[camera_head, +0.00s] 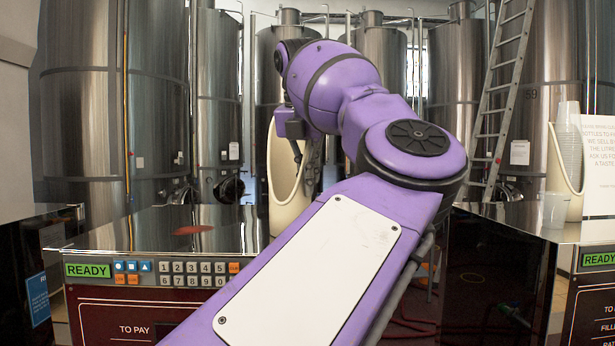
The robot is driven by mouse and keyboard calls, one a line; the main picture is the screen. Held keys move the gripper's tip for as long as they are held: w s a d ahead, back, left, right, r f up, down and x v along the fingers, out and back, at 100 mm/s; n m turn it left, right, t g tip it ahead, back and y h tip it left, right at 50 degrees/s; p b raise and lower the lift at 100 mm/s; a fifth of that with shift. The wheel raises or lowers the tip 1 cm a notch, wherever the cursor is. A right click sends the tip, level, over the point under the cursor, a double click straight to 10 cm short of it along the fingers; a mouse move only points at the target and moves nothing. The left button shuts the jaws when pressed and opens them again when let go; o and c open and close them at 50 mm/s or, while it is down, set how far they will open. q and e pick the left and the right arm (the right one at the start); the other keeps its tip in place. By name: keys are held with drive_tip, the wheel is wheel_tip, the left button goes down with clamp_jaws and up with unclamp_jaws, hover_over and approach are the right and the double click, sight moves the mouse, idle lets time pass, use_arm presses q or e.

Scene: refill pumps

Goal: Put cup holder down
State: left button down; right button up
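A cream cup holder (284,185) with a looped pale strip on its front stands upright near the right end of the left counter. Its right side is hidden by my arm. I cannot tell whether its base touches the counter. The fingertips are mostly hidden, so the grip is unclear. My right gripper is out of view.
At right, another cream holder (553,165) has stacked clear cups (569,140), with a loose cup (555,211) and a white sign (598,160). Steel tanks and a ladder stand behind.

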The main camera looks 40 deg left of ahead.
use_arm(q)
drive_tip(key=c, duration=2)
unclamp_jaws()
drive_tip(key=shift+w, duration=0.1)
drive_tip(key=v, duration=1.2)
drive_tip(key=shift+r+b, duration=0.15)
drive_tip(key=shift+b, duration=0.2)
